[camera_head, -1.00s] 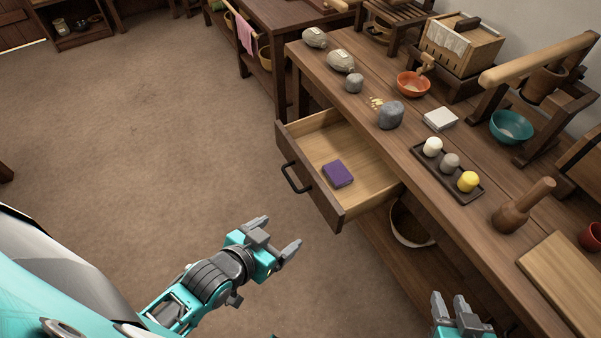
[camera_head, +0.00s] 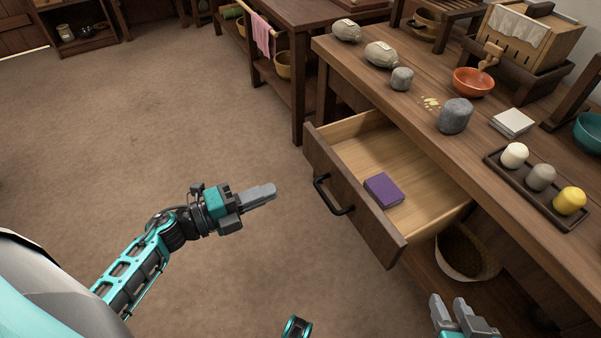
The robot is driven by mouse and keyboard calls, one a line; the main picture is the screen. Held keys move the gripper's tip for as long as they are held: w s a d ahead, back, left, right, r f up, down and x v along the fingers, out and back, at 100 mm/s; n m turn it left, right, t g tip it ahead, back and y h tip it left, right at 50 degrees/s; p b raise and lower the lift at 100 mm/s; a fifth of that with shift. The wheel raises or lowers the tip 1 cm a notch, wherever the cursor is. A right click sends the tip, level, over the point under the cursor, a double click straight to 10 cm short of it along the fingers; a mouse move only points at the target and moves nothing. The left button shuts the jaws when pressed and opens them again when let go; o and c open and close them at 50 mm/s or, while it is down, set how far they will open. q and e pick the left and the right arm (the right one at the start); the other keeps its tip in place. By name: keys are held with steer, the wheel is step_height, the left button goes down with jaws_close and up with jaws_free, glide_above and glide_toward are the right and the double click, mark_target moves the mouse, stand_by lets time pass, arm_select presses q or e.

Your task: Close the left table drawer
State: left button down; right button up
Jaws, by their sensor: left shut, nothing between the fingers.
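The left table drawer (camera_head: 353,198) is pulled well out from under the wooden workbench, with a dark bar handle (camera_head: 333,196) on its front. A purple book-like block (camera_head: 384,190) lies inside the drawer. My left gripper (camera_head: 274,189) is shut and empty. It is held over the floor to the left of the drawer front, pointing towards it and apart from the handle. My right gripper (camera_head: 452,303) shows at the bottom edge, right of the drawer's near corner; its fingers are apart with nothing seen between them. Its arm is mostly out of view.
The workbench top (camera_head: 430,135) holds grey stones, an orange bowl (camera_head: 473,82), a white block (camera_head: 512,123) and a dark tray (camera_head: 538,197) with three small jars. A basket (camera_head: 465,255) sits on the shelf below the drawer. The floor left of the drawer is clear.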

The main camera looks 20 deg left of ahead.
mark_target(336, 166)
arm_select(q)
steer(key=b+x, duration=0.1)
steer(key=x, duration=1.2)
steer(key=shift+b, duration=0.4)
steer(key=shift+w+d, duration=0.2)
steer(key=shift+d, duration=0.1)
steer(key=shift+r, duration=0.1)
arm_select(e)
steer(key=shift+a+f, duration=0.15)
steer(key=shift+f, duration=0.2)
arm_select(q)
steer(key=shift+w, duration=0.1)
